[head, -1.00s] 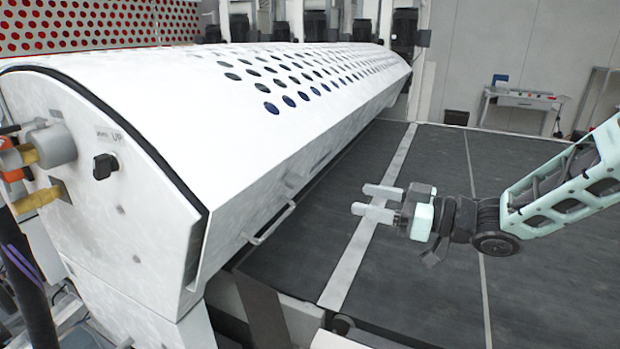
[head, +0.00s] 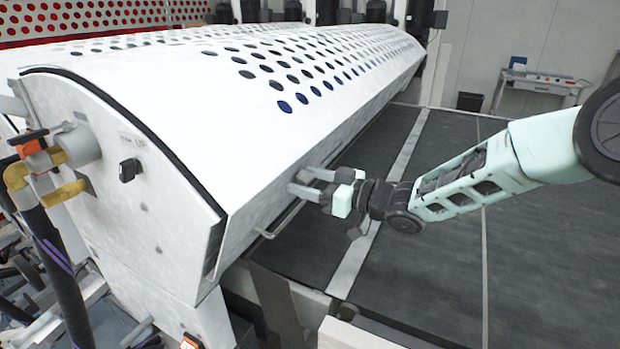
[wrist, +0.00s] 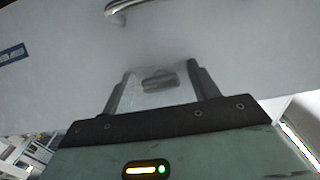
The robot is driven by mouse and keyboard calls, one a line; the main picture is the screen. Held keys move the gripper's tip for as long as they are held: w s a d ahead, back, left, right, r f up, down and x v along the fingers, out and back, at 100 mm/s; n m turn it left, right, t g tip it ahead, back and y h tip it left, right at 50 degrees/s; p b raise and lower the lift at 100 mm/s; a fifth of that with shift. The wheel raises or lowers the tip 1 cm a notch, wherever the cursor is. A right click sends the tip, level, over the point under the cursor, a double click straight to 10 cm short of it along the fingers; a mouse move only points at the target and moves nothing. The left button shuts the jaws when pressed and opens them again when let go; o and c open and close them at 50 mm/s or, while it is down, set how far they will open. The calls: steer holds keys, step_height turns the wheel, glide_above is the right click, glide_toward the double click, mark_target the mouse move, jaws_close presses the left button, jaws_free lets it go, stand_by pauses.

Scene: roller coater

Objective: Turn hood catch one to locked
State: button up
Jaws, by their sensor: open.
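The white hood (head: 190,110) with rows of dark holes fills the left and middle of the head view. A small grey catch (wrist: 159,82) sits on the hood's plain front face in the wrist view. It lies nearly crosswise between my fingers, with a gap on each side. Whether it is locked is not clear. My gripper (head: 296,180) is open and empty, its fingers pointing at the hood's front face; it also shows in the wrist view (wrist: 158,72). I cannot tell whether the fingertips touch the face. In the head view the catch is not distinguishable near my gripper.
A metal bar handle (head: 279,222) is on the hood's lower front edge, close to my gripper; it also shows in the wrist view (wrist: 122,12). A black knob (head: 130,170) marked UP is on the hood's end. A dark flat bed (head: 440,260) lies right.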

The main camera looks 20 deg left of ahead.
steer(key=c, duration=1)
